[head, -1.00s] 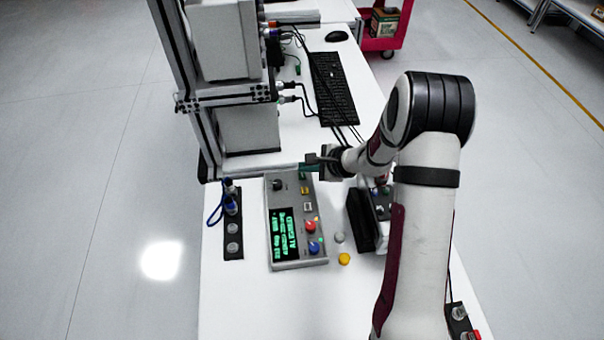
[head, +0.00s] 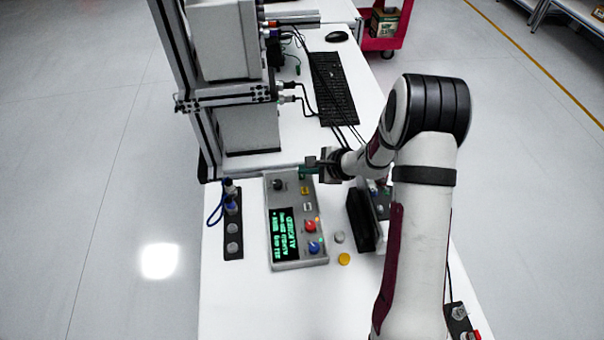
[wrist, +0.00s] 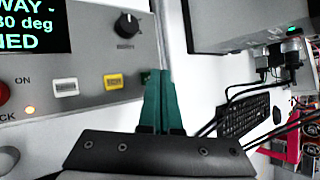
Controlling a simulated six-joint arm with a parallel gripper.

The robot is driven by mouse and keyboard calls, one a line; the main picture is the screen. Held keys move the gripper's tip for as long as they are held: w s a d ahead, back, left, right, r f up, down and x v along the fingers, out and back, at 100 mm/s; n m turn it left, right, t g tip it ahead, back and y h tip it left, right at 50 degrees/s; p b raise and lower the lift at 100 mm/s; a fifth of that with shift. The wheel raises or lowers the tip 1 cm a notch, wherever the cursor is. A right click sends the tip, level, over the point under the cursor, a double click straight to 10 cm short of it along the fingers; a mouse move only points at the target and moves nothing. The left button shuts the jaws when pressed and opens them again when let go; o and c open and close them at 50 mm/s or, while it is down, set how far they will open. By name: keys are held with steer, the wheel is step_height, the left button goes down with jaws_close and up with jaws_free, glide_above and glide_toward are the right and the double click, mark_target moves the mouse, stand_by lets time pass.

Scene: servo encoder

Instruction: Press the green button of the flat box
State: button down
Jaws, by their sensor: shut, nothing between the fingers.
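The flat grey box (head: 315,259) lies on the white table, with a dark screen of green text, a black knob, and yellow, white, red and blue controls. My gripper (head: 308,169) is shut and empty at the box's far right corner, beyond the yellow button (head: 305,190). In the wrist view, the green fingertips (wrist: 160,75) are close together over the box's edge (wrist: 148,93). A small dark green patch, apparently the green button (wrist: 146,77), shows just left of the fingertips and is partly hidden. I cannot tell whether they touch it.
A black strip with round knobs (head: 233,246) lies left of the box. A black upright block (head: 361,221) and another control box stand to the right. A metal frame (head: 207,140) rises behind. Loose grey (head: 339,237) and yellow (head: 344,259) round pieces lie near the box.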

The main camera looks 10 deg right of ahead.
mark_target(306, 178)
steer(key=shift+f, duration=0.4)
steer(key=shift+r, duration=0.15)
stand_by(0.4)
steer(key=shift+r, duration=0.7)
steer(key=shift+r, duration=0.1)
steer(key=shift+r, duration=2.4)
